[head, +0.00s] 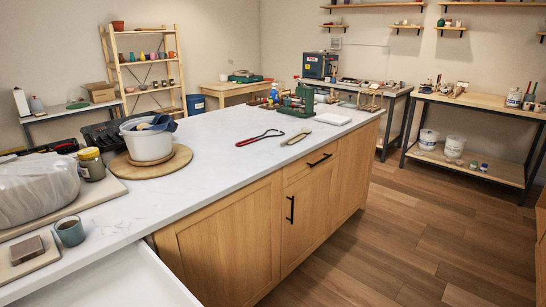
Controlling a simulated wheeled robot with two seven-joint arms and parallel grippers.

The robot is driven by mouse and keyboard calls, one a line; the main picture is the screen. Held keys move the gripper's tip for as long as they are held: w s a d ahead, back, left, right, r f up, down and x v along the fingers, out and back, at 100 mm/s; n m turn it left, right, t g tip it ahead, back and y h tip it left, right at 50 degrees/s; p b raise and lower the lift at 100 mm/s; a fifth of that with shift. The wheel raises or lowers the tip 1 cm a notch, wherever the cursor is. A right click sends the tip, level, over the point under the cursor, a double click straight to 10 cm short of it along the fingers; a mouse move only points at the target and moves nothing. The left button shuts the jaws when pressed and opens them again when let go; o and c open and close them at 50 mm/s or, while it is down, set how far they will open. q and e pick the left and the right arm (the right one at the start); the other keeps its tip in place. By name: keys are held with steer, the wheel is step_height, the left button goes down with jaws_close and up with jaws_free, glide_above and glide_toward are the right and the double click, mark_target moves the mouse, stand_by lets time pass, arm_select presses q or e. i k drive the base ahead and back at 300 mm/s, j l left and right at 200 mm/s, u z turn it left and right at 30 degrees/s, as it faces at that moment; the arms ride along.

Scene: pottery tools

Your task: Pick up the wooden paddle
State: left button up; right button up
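A flat, pale tan tool that looks like the wooden paddle (296,137) lies on the white countertop (215,142), near its front edge and right of the middle. A red-handled tool (260,138) lies just to its left, apart from it. Nothing covers the paddle. Neither of my grippers is in view.
A white tub (147,142) stands on a round wooden board (151,170) at the left. A wrapped grey bundle (36,187) and a mug (69,232) are nearer. A green device (298,103) stands behind the paddle. Counter space left of the red tool is clear.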

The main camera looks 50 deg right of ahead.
mark_target(296, 139)
steer(key=z, duration=1.7)
steer(key=u, duration=0.35)
steer(key=i+l+u, duration=0.15)
steer(key=u, duration=0.2)
steer(key=i+l+u, duration=0.1)
steer(key=u, duration=0.25)
steer(key=i+l+u, duration=0.1)
steer(key=l+u, duration=0.3)
steer(key=i+l+u, duration=0.25)
steer(key=l+u, duration=0.15)
steer(key=l, duration=0.95)
steer(key=l+u, duration=0.4)
steer(key=l, duration=0.95)
